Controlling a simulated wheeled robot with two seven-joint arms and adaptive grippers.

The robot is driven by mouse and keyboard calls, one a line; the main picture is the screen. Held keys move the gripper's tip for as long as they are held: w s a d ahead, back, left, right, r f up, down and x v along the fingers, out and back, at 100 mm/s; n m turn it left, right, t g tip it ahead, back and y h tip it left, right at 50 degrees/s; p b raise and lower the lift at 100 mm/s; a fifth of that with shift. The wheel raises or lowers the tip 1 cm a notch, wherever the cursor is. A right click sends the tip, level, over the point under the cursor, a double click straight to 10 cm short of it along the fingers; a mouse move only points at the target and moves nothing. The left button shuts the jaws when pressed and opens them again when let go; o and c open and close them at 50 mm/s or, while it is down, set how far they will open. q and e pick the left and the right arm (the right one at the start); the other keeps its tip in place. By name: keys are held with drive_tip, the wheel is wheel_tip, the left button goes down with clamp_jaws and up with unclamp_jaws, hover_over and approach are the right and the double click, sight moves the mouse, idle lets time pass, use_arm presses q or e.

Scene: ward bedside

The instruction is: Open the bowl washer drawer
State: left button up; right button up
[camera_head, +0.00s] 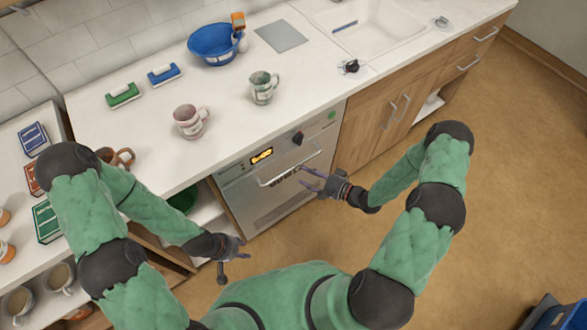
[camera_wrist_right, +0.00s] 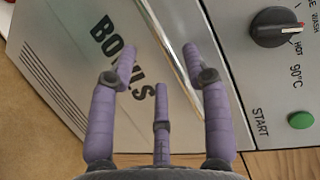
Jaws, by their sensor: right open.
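The bowl washer (camera_head: 262,205) is a steel-fronted unit under the counter, with its drawer front closed as far as I can see. Its bar handle (camera_head: 290,167) runs across the top of the drawer front; the word BOWLS shows on the front (camera_wrist_right: 85,75) in the right wrist view. My right gripper (camera_head: 308,180) is open and empty, just in front of the handle. In the wrist view its purple fingers (camera_wrist_right: 160,62) are spread, with the handle bar passing behind them; contact cannot be told. My left gripper (camera_head: 238,256) hangs open and empty, left of the washer.
The washer panel has a black knob (camera_head: 298,138) and a green START button (camera_wrist_right: 301,120). On the counter stand a pink mug (camera_head: 188,122), a green mug (camera_head: 262,88) and a blue bowl (camera_head: 211,46). A wooden cabinet (camera_head: 375,122) adjoins at right.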

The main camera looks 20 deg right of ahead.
sight(293, 169)
drive_tip(key=b+x, duration=0.1)
drive_tip(key=x, duration=0.6)
drive_tip(key=shift+f, duration=0.1)
drive_tip(key=shift+c, duration=0.3)
clamp_jaws()
